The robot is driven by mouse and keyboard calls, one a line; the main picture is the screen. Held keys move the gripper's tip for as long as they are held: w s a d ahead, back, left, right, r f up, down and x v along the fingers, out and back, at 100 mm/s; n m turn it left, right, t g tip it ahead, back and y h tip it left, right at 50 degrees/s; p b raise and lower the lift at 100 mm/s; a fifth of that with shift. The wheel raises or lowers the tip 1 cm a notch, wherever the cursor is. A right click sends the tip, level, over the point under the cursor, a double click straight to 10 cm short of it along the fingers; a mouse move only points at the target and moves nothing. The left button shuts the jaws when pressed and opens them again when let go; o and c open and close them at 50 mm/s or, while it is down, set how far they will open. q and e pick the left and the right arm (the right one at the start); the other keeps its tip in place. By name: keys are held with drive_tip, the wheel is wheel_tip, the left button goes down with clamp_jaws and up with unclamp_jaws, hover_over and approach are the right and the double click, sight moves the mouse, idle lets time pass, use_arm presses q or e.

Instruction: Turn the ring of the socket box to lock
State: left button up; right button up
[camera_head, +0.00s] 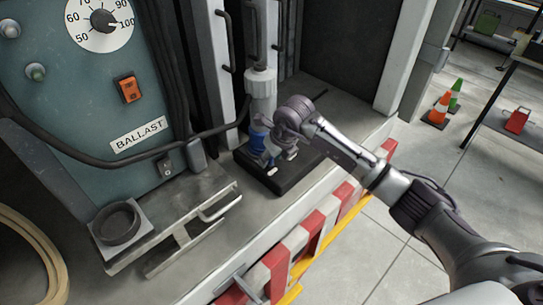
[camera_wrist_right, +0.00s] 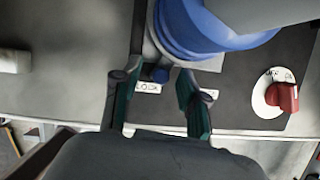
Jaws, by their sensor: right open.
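The socket box (camera_head: 284,180) is a dark, low box on the grey deck. A blue ring (camera_head: 257,141) sits around the base of an upright grey plug on it. In the right wrist view the blue ring (camera_wrist_right: 205,32) fills the top, with a small dark blue tab (camera_wrist_right: 158,74) at its near edge. A white label (camera_wrist_right: 148,87) reading LOCK lies just below the tab. My right gripper (camera_wrist_right: 161,78) is open, its two fingers on either side of the tab; contact cannot be told. In the head view my right gripper (camera_head: 272,155) partly hides the box. My left gripper is out of view.
A red knob (camera_wrist_right: 287,97) on a white disc sits on the box to the right in the wrist view. The teal ballast cabinet (camera_head: 130,100) stands at left, with a black cable across it. A red-white striped edge (camera_head: 315,222) bounds the deck.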

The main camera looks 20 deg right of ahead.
drive_tip(key=v, duration=1.2)
